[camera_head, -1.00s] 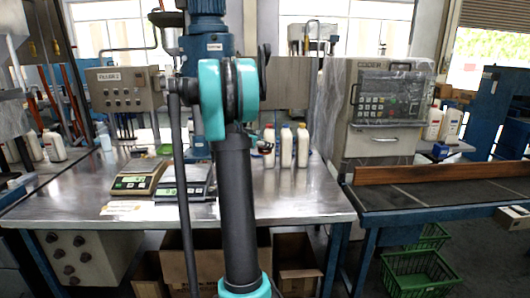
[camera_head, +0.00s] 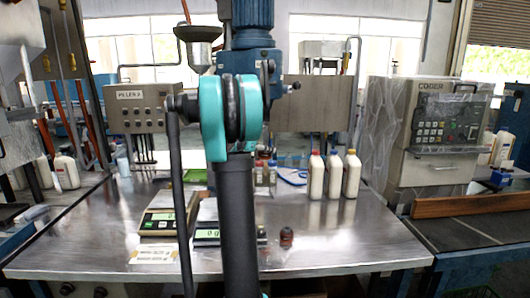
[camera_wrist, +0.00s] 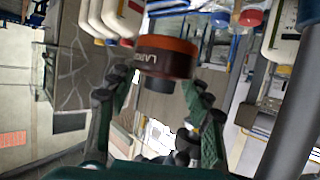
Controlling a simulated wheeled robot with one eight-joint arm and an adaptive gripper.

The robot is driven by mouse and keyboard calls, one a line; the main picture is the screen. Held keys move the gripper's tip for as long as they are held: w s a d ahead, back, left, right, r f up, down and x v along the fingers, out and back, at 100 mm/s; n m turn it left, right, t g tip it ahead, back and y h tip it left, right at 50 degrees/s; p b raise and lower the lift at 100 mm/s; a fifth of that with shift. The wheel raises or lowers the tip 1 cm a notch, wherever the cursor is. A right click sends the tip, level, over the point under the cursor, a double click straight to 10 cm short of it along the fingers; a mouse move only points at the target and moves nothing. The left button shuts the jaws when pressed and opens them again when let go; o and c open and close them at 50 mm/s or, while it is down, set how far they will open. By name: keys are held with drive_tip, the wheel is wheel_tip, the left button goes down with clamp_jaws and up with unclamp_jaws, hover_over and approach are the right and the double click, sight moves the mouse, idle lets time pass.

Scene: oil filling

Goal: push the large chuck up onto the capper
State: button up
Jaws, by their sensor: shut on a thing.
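In the wrist view the large chuck (camera_wrist: 165,58) is a dark red-brown cylinder with an orange band and upside-down white lettering. My gripper (camera_wrist: 158,84) has its two green-padded fingers on either side of it and is shut on it. A darker, narrower part of the chuck shows between the fingers. In the head view my arm stands in front and the gripper cannot be made out. I cannot tell which part in view is the capper.
A steel bench (camera_head: 345,250) carries two scales (camera_head: 158,222), several white bottles (camera_head: 333,174) and a small dark-red piece (camera_head: 286,237). A control box (camera_head: 134,109) stands behind on the left. A wrapped coder machine (camera_head: 440,125) stands at right. The bench's front right is clear.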

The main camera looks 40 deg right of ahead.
drive_tip(key=w+d, duration=0.6)
drive_tip(key=w, duration=0.5)
drive_tip(key=shift+d+r, duration=0.3)
drive_tip(key=shift+d, duration=0.05)
drive_tip(key=shift+r, duration=0.25)
idle(0.5)
drive_tip(key=shift+r, duration=0.55)
drive_tip(key=shift+r, duration=0.65)
idle(1.6)
drive_tip(key=o, duration=1.5)
drive_tip(key=shift+a, duration=0.15)
